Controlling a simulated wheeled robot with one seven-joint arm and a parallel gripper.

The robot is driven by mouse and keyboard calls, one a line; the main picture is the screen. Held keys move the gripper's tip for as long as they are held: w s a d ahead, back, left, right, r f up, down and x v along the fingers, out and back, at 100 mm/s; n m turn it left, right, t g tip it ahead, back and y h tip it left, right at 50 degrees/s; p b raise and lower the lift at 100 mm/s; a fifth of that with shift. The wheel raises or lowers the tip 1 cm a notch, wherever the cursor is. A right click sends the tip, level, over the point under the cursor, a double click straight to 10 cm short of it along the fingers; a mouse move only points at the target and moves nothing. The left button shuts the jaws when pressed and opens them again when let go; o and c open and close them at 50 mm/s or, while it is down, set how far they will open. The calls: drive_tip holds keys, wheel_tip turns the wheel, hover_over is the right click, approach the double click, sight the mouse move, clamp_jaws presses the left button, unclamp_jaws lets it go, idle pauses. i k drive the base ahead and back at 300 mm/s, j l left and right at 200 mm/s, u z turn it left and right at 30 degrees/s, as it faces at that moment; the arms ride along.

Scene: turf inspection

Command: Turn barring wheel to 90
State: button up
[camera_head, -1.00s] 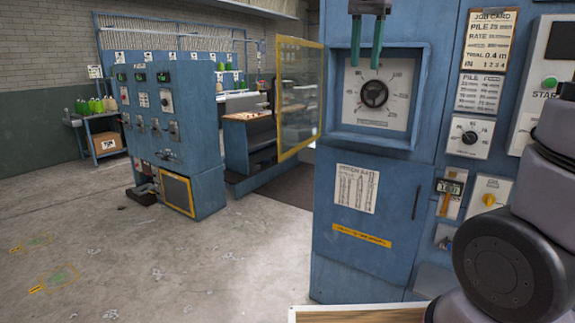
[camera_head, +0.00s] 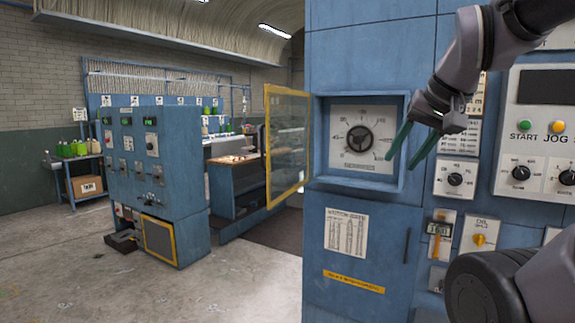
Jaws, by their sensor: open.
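The barring wheel (camera_head: 358,139) is a small dark round handwheel at the middle of a pale scale plate (camera_head: 342,115). The plate sits in a square recess in the blue cabinet, with numbers around the wheel too small to read surely. I cannot tell which number the wheel points to. My gripper (camera_head: 400,162) has green fingers, apart from each other with nothing between them. It is right of the wheel in the picture, its fingers slanting down-left across the recess's right edge. I see no contact with the wheel, which shows fully.
Right of the recess are a black knob (camera_head: 455,179), a yellow knob (camera_head: 479,240) and a START/JOG panel (camera_head: 540,95). A yellow-framed guard (camera_head: 270,150) stands open to the left. A second blue cabinet (camera_head: 185,165) is beyond it. The floor at lower left is clear.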

sight(358, 139)
drive_tip(key=i+j+z, duration=0.2)
drive_tip(key=j+z, duration=0.15)
drive_tip(key=j, duration=0.65)
drive_tip(key=j+z, duration=0.4)
drive_tip(key=j, duration=0.6)
drive_tip(key=j+z, duration=0.35)
drive_tip(key=j, duration=0.75)
drive_tip(key=i, duration=0.3)
drive_tip(key=i+j, duration=0.3)
drive_tip(key=j, duration=0.15)
drive_tip(key=z, duration=0.05)
